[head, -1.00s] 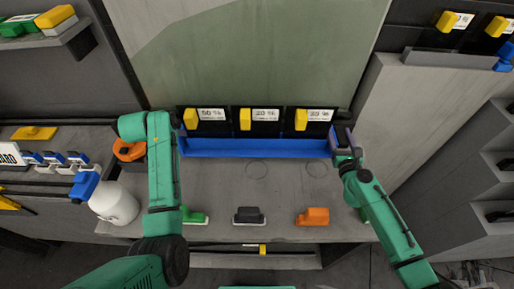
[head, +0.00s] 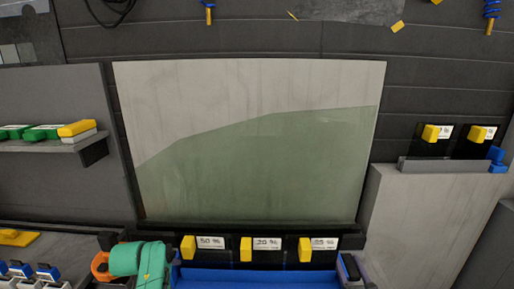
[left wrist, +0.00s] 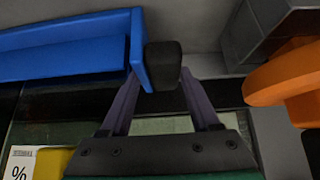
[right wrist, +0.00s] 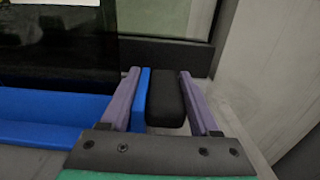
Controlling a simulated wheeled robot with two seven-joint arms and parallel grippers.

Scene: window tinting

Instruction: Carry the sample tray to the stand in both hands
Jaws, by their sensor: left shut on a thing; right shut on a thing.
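The blue sample tray (head: 255,279) lies across the bottom of the head view, below the window. Upright in it stand three black sample cards with yellow clips and white labels; the left one (head: 211,243) reads 50 %. My right gripper (head: 350,268) is shut on the tray's right end, with the blue end wall and black handle (right wrist: 163,100) between its fingers. My left gripper (left wrist: 162,62) is shut on the tray's left end at a black handle; my green arm covers it in the head view. I cannot tell which surface is the stand, or whether the tray touches what is below.
A pale grey block (head: 415,215) at right bears a dark holder with two clipped cards. The window (head: 255,150) is partly covered by greenish film. A shelf (head: 50,147) with green and yellow tools is at left. An orange item (left wrist: 285,75) is close to my left gripper.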

